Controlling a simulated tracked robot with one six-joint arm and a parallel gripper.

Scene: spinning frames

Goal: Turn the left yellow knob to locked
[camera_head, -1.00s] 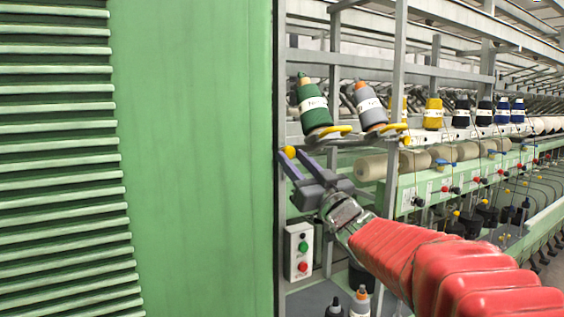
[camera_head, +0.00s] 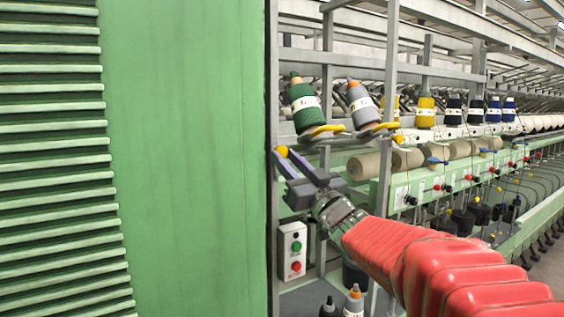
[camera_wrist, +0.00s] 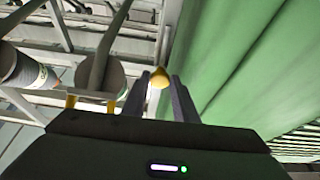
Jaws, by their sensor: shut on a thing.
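The left yellow knob (camera_head: 282,151) is a small round ball on the frame, below the green spool and close to the edge of the green panel. My gripper (camera_head: 285,158) has its two grey fingers around it. In the wrist view the knob (camera_wrist: 160,78) shows between the fingertips of my gripper (camera_wrist: 161,84), which are shut on it. The fingers hide its sides, and I cannot tell its turned position.
A large green panel (camera_head: 185,150) stands directly left of my gripper. A green spool (camera_head: 305,104) and a grey spool (camera_head: 362,103) sit above on the frame. A switch box (camera_head: 292,252) with green and red buttons hangs below.

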